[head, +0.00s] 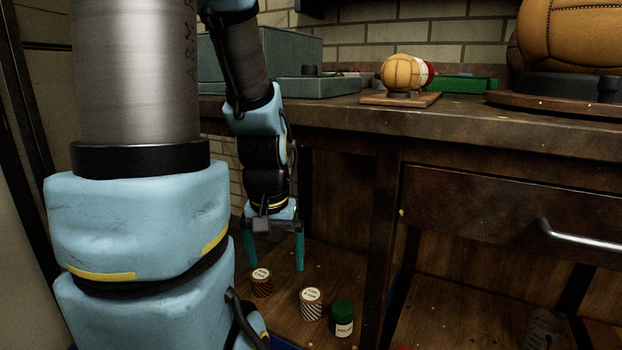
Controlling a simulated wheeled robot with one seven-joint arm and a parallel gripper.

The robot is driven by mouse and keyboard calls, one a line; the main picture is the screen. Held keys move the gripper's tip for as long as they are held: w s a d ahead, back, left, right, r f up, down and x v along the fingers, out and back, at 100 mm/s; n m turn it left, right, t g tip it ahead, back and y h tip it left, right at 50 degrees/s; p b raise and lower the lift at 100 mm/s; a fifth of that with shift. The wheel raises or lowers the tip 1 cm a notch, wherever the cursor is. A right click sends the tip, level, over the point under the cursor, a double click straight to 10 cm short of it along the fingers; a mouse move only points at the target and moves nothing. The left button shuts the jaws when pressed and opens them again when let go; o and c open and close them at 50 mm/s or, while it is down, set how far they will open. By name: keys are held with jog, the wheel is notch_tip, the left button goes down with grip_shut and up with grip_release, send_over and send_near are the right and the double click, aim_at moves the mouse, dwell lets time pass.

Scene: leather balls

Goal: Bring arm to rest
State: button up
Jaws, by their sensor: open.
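My gripper (274,252) hangs from my blue and black arm, pointing down in front of the wooden workbench (480,122). Its two teal fingers are spread apart, with nothing between them. It is below the height of the bench top, above the lower wooden shelf. On that shelf are a small brown and white striped spool (261,284), a second striped spool (312,304) and a green jar with a pale label (343,319). The gripper appears apart from all of them.
On the bench top, a small tan leather ball (401,73) sits on a dark stand over a wooden board (388,99). A larger leather ball (570,35) is at the right. A grey-green metal box (300,85) is behind my arm. A drawer with a metal handle (580,238) faces forward.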

notch_tip(320, 180, up, 35)
jog(key=p, duration=3.4)
jog(key=shift+r, duration=0.15)
